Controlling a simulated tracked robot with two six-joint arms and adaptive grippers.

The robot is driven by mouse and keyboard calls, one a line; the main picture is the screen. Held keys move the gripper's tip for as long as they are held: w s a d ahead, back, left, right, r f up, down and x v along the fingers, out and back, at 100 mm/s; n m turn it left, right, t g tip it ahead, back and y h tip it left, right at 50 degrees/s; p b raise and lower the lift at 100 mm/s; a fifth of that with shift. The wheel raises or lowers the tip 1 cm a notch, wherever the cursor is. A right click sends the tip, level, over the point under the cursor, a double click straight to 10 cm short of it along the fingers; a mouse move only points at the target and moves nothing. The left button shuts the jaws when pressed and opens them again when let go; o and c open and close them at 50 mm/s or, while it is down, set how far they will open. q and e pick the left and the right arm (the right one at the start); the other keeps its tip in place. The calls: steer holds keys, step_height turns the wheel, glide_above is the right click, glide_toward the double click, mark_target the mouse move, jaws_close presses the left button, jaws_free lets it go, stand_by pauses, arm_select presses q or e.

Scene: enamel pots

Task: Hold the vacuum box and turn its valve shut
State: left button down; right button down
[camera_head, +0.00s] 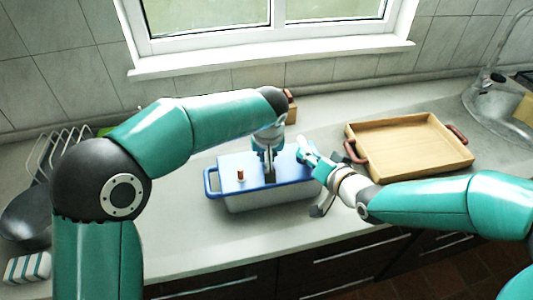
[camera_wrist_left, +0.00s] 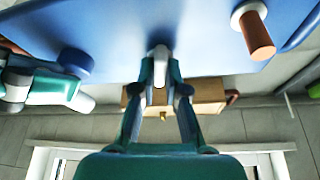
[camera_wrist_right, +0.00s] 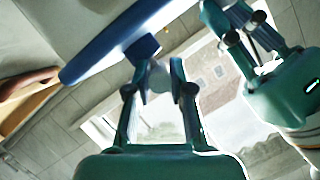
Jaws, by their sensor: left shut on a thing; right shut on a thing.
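The vacuum box (camera_head: 262,198) has a pale body and a blue lid (camera_head: 228,163), and stands on the counter. Its underlit lid (camera_wrist_left: 150,25) fills the top of the left wrist view. My left gripper (camera_head: 268,160) reaches down to the lid's middle, shut on a small grip there that its fingers mostly hide. My right gripper (camera_head: 308,160) comes in from the right, shut at the blue valve knob (camera_wrist_right: 143,48) by the lid's right side. The knob (camera_wrist_left: 75,62) also shows in the left wrist view. A copper-coloured peg (camera_head: 240,174) stands upright on the lid's left part.
A wooden tray (camera_head: 372,128) with brown handles lies right of the box, behind my right arm. A sink (camera_head: 498,100) is at the far right. A wire rack (camera_head: 62,150) and dark pan (camera_head: 27,215) are at left. The counter in front is clear.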

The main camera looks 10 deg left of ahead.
arm_select(q)
steer(key=shift+n+y, duration=0.5)
steer(key=shift+n, duration=0.6)
steer(key=c, duration=1.2)
jaws_free()
steer(key=shift+r, duration=0.1)
steer(key=v, duration=1.1)
steer(key=shift+r, duration=0.4)
